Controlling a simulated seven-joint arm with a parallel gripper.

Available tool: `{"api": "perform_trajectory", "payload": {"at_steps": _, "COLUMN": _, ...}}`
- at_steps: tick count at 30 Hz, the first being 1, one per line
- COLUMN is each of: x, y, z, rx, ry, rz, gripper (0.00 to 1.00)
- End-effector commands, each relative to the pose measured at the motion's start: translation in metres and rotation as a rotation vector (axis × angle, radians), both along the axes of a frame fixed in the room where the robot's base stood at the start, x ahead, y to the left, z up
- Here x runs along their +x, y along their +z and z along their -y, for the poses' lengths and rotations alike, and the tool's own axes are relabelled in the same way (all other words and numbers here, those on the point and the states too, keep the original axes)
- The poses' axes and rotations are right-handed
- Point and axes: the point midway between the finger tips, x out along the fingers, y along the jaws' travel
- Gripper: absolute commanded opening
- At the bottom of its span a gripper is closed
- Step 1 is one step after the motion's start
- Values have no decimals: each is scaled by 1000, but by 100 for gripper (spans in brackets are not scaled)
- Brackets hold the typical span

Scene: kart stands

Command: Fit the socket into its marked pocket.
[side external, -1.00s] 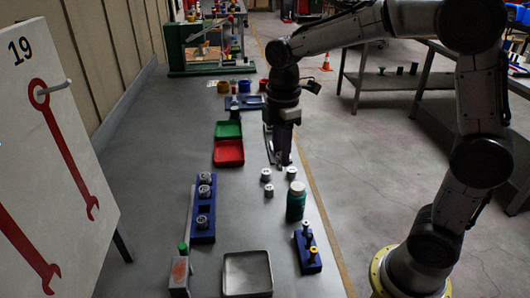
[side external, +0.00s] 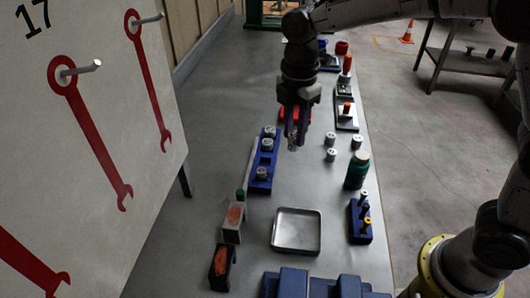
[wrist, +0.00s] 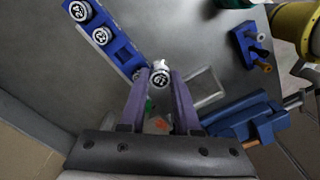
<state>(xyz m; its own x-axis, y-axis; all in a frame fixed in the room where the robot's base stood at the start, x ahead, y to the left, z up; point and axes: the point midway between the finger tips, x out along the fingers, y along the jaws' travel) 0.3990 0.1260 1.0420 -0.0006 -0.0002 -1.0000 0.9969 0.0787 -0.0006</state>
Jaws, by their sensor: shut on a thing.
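My gripper (side external: 292,143) is shut on a silver socket (wrist: 160,77), held between the fingertips in the wrist view. It is in the air; in the side view it appears to the right of the blue socket rail (side external: 257,184). The rail also shows in the wrist view at the upper left (wrist: 122,56). Silver sockets stand in the rail, two towards its far end (side external: 267,144) and one nearer (side external: 262,172), with a gap between them. I cannot make out a mark on any pocket.
Three loose sockets (side external: 331,154) stand right of the gripper, near a green bottle (side external: 357,171). A blue block with pegs (side external: 360,222) and an empty grey tray (side external: 297,231) are nearer. A red tray (side external: 300,113) is partly hidden behind the gripper. A board with hooks (side external: 90,130) stands left.

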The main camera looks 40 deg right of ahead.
Motion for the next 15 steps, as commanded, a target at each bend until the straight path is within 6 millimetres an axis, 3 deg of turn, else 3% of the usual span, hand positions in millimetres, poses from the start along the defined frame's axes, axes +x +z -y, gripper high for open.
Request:
{"api": "perform_trajectory", "payload": {"at_steps": 4, "x": 31, "y": -15, "z": -10, "rx": 0, "ry": -1, "rz": -1, "gripper": 0}}
{"api": "perform_trajectory", "payload": {"at_steps": 9, "x": 52, "y": -45, "z": -16, "rx": -1, "ry": -1, "rz": -2, "gripper": 0}}
{"api": "perform_trajectory", "payload": {"at_steps": 15, "x": 66, "y": -61, "z": -20, "rx": 0, "ry": -1, "rz": 1, "gripper": 0}}
